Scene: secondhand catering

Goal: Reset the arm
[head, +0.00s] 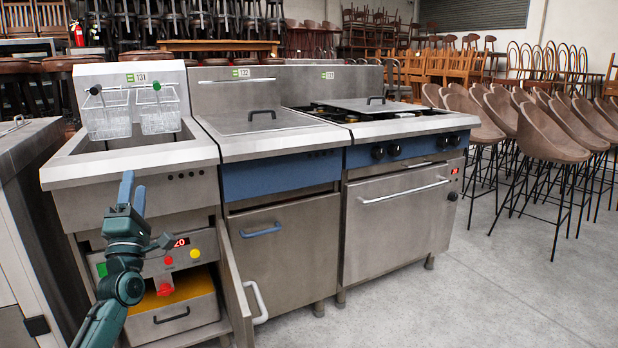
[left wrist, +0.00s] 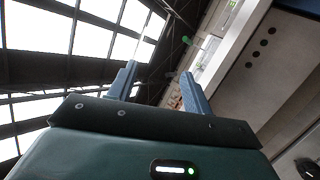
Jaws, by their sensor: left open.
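My left arm comes up from the bottom left of the head view. Its gripper (head: 131,192) points upward in front of the fryer unit (head: 135,180), and no object shows in it. In the left wrist view the two blue fingers of the same gripper (left wrist: 157,85) stand apart with nothing between them. The wrist camera looks up past them to the ceiling windows, with the steel fryer front at the right. My right gripper is not in either view.
The fryer's lower door (head: 236,290) hangs open beside my left arm, showing a control box (head: 172,318). A covered fryer (head: 280,185) and a range (head: 400,210) stand to the right. Brown bar stools (head: 550,130) stand farther right. The floor (head: 480,300) in front is clear.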

